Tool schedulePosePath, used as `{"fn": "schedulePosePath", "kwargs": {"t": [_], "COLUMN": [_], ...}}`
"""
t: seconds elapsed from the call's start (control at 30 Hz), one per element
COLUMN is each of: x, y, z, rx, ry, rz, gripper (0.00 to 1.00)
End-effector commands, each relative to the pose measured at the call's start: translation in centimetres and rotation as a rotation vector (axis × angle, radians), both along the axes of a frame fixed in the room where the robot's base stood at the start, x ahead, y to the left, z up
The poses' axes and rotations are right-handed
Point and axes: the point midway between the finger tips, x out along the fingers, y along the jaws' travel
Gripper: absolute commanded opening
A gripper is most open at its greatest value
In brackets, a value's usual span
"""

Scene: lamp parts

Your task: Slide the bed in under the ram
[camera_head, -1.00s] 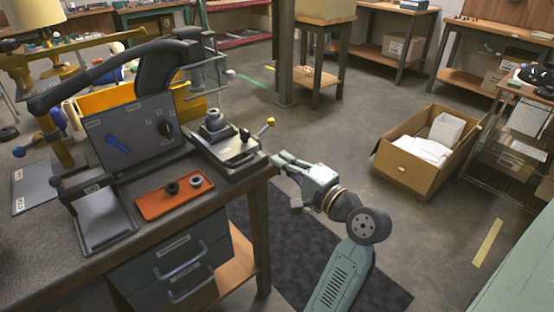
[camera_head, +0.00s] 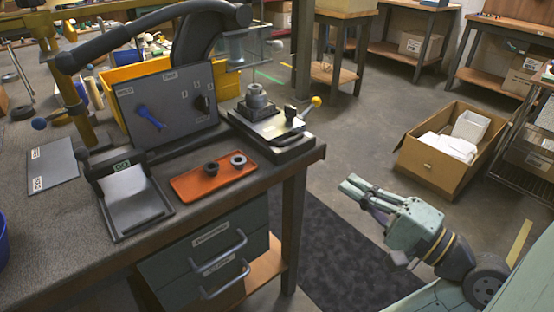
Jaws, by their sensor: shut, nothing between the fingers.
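The bed (camera_head: 272,128) is a pale metal plate on a dark base at the bench's right corner. It carries a round grey stepped fixture (camera_head: 257,97), a black knob (camera_head: 290,112) and a lever with a yellow ball (camera_head: 316,101). The ram (camera_head: 236,48) is a grey cylinder under the head of the dark curved press arm, behind a clear guard. The bed appears in front and to the right of it. My gripper (camera_head: 347,187) is shut and empty, off the bench to the right of the bed and apart from it.
An orange tray (camera_head: 190,186) with two dark rings and a grey panel (camera_head: 170,110) with a blue handle stand left of the bed. The bench edge and drawers (camera_head: 215,255) lie left of my gripper. A cardboard box (camera_head: 440,175) sits on the floor at right.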

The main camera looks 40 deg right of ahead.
Motion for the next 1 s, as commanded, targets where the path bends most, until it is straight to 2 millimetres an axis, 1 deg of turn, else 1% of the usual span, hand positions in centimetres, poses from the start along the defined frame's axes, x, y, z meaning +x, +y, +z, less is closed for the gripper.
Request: {"fn": "schedulePosePath", "kwargs": {"t": [0.07,0.17,0.27,0.5,0.7,0.8,1.0], "x": [-0.3,0.3,1.8,6.9,10.5,11.8,13.0], "y": [0.1,0.4,0.7,1.8,2.5,2.8,3.0], "z": [-0.1,0.1,0.3,1.0,1.5,1.6,1.7], "rx": [-0.003,-0.002,-0.002,-0.002,-0.001,-0.002,-0.003], "ry": [-0.007,-0.007,-0.006,-0.004,-0.005,-0.005,-0.004], "rz": [0.007,0.011,0.012,0.013,0.011,0.010,0.008], "gripper": [0.00,0.00,0.00,0.00,0.00,0.00,0.00]}}
